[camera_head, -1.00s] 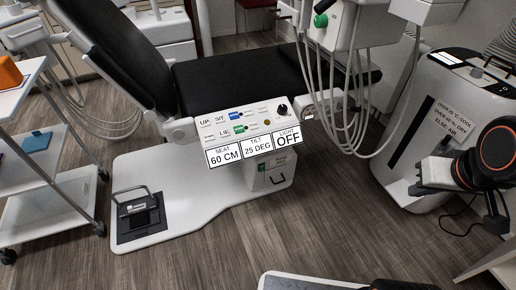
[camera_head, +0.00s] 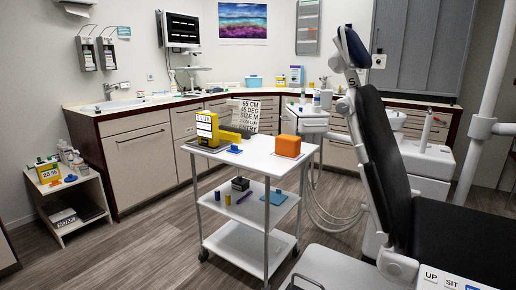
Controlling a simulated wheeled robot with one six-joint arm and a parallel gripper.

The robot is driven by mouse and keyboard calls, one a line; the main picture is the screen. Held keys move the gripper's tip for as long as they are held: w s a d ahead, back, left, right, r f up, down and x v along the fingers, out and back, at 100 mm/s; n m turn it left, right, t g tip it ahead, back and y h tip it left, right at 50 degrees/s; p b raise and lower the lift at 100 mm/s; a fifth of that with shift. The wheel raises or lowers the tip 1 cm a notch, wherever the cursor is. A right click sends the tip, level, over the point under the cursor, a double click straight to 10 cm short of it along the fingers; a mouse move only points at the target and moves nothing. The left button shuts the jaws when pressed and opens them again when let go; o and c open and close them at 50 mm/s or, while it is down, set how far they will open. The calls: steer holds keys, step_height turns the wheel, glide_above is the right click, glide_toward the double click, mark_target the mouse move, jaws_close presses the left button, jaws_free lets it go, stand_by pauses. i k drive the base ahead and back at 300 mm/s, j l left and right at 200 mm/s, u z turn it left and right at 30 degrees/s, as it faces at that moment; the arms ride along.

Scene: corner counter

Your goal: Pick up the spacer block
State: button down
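No block in view is readably marked as the spacer block, so I cannot tell which thing it is. An orange block (camera_head: 288,146) with rounded edges sits on the right of the top shelf of a white trolley (camera_head: 258,162). A yellow box-like thing (camera_head: 207,128) with a white printed face stands at the left of that shelf. A lower yellow piece (camera_head: 230,137) is beside it. A small dark block (camera_head: 240,184) lies on the middle shelf. My gripper is not in view.
A black dental chair (camera_head: 385,165) stands right of the trolley. A corner counter (camera_head: 130,106) with a sink runs along the back. A small white shelf unit (camera_head: 85,200) with bottles stands at left. The floor between this unit and the trolley is clear.

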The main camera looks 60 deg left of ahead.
mark_target(288, 146)
steer(key=u, duration=1.8)
steer(key=i+j+z, duration=0.15)
steer(key=i+j, duration=0.15)
